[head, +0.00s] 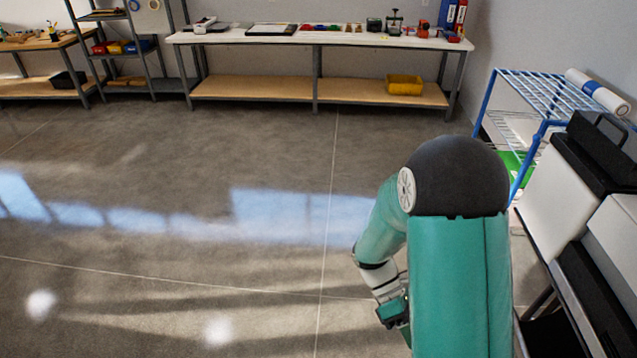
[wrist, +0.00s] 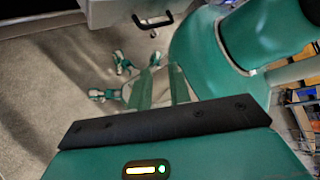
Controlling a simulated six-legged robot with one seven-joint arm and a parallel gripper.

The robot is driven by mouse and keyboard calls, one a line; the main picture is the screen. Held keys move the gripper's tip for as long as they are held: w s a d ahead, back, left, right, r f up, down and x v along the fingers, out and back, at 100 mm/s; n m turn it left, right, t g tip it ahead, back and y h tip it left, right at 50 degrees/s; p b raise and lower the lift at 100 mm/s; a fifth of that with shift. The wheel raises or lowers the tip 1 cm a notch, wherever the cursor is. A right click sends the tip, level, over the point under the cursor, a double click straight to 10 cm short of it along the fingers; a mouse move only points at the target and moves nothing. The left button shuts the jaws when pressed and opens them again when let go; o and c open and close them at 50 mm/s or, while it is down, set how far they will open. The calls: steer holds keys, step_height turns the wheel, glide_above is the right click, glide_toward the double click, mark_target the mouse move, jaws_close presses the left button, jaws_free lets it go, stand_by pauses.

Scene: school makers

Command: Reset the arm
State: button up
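My arm is green with a dark round joint, and it rises in the right middle of the head view. Its forearm bends down to the left behind the upper link, so most of my gripper is hidden there. In the wrist view my gripper (wrist: 162,82) shows two green fingers beyond a dark bar. They stand apart with a gap between them, and I see nothing held. Below them are the grey floor and parts of my green body and legs.
A long white-topped workbench (head: 330,40) with small items stands at the back, a yellow bin (head: 404,85) on its lower shelf. A blue wire rack (head: 545,92) and black-and-white equipment (head: 590,160) stand close on the right. The floor (head: 190,150) at left and centre is clear.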

steer(key=a+r+m+t+y, duration=0.2)
steer(key=r+m+t, duration=0.5)
steer(key=r, duration=0.5)
steer(key=s+a+r+m+t+y, duration=0.1)
steer(key=r+m+t+y, duration=0.3)
steer(key=r+m+t, duration=0.4)
step_height(320, 180, up, 5)
steer(key=shift+a+f+t, duration=0.1)
steer(key=shift+a+t, duration=0.4)
steer(key=shift+a, duration=0.25)
